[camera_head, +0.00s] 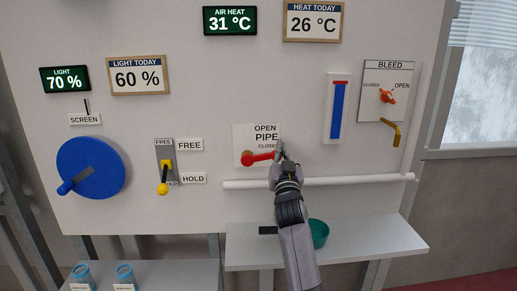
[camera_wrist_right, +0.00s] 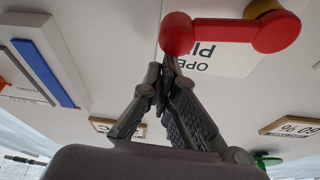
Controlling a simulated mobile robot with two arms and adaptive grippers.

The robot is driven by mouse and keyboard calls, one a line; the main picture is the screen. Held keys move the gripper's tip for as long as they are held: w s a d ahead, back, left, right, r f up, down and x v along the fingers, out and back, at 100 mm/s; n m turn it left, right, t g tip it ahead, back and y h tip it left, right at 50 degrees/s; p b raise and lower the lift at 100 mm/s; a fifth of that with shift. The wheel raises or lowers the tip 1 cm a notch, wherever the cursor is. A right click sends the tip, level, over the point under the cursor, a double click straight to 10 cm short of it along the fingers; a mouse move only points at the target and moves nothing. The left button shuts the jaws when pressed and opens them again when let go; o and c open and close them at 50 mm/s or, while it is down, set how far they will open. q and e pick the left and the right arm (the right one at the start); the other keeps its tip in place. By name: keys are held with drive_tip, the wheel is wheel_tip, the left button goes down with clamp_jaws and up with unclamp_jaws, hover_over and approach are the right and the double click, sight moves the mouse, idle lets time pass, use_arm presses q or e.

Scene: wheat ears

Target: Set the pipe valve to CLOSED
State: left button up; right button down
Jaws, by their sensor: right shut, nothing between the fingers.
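The pipe valve has a red lever (camera_head: 262,158) on a brass hub (camera_head: 247,158). The lever points right and slightly upward, just under the partly hidden CLOSED word on the white PIPE plate (camera_head: 243,136). My right gripper (camera_head: 281,149) is at the lever's right end, its fingers shut and empty. In the right wrist view the closed fingertips (camera_wrist_right: 168,64) are close beside the round end of the red lever (camera_wrist_right: 225,36); whether they touch it I cannot tell. My left gripper is not in view.
A white horizontal pipe (camera_head: 345,181) runs below the valve, behind my right arm. A shelf (camera_head: 375,243) with a green bowl (camera_head: 319,233) is beneath. A FREE/HOLD lever (camera_head: 164,178) and blue wheel (camera_head: 100,168) are left; the bleed valve (camera_head: 387,96) is right.

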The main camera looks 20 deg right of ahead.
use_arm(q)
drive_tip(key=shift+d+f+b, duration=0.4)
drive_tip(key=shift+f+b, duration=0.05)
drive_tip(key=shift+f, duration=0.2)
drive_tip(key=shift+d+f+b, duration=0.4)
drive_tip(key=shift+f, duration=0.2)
use_arm(e)
drive_tip(key=shift+s+d+f+m+h, duration=0.15)
drive_tip(key=shift+d+f+m, duration=0.15)
drive_tip(key=shift+f, duration=0.25)
drive_tip(key=shift+d+f+m+h, duration=0.15)
drive_tip(key=shift+f+m, duration=0.15)
drive_tip(key=shift+f, duration=0.2)
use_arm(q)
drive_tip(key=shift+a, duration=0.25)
use_arm(e)
drive_tip(key=shift+f, duration=0.1)
wheel_tip(320, 180, up, 5)
drive_tip(key=d+p, duration=0.1)
drive_tip(key=p, duration=0.3)
use_arm(q)
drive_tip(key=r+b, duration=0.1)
drive_tip(key=b, duration=0.1)
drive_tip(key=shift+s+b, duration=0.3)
drive_tip(key=shift+b, duration=0.1)
use_arm(e)
drive_tip(key=v, duration=1)
drive_tip(key=shift+s+a+f, duration=0.2)
